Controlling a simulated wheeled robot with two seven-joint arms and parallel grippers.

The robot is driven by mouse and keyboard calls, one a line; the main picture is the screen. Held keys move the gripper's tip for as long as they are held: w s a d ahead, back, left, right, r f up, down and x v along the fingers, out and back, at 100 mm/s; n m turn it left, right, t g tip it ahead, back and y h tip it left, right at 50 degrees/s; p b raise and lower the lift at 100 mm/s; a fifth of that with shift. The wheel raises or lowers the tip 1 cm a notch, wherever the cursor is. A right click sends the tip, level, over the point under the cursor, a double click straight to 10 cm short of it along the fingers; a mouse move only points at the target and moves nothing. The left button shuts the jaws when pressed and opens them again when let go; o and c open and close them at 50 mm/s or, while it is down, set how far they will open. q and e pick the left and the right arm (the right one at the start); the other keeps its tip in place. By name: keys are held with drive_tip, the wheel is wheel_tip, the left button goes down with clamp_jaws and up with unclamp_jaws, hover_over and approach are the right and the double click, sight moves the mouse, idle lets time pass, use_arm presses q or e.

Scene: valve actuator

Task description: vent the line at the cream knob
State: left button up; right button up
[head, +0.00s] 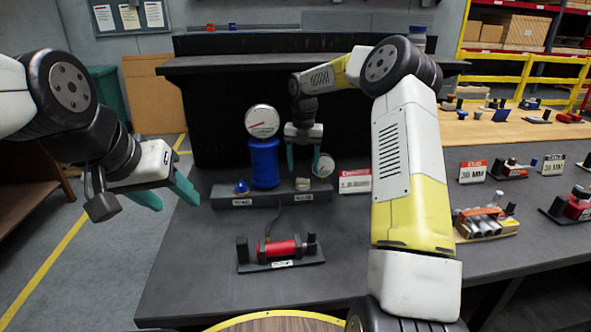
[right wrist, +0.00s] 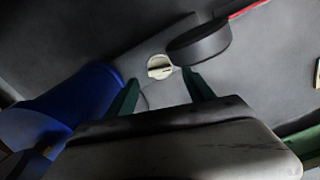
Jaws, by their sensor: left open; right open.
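The cream knob (head: 302,184) sits on the dark grey block (head: 262,196) on the bench, with a label in front of it. It also shows in the right wrist view (right wrist: 159,67) as a round cream cap with a dark line across it. My right gripper (head: 304,168) is open above the knob, fingers pointing down. In the right wrist view its fingertips (right wrist: 161,80) lie apart to either side of the knob, not visibly touching it. My left gripper (head: 172,196) is open and empty, left of the bench.
A blue knob (head: 241,187) shares the block. A blue cylinder (head: 264,163) under a gauge (head: 262,121) stands behind. A smaller gauge (head: 323,165) is close right of my right gripper. A red actuator (head: 283,249) lies in front. The bench's front left is clear.

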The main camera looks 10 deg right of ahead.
sight(303, 179)
drive_tip(key=shift+r, duration=1.7)
drive_tip(key=f+m+t, duration=0.1)
drive_tip(key=f+m, duration=0.1)
drive_tip(key=m, duration=1)
drive_tip(key=f+m+t, duration=0.1)
drive_tip(key=f+m, duration=0.2)
drive_tip(key=m, duration=0.9)
drive_tip(key=f+m+t+h, duration=0.1)
drive_tip(key=f+m+t, duration=0.1)
drive_tip(key=m, duration=1)
drive_tip(key=shift+s+f, duration=0.3)
drive_tip(key=shift+f, duration=0.1)
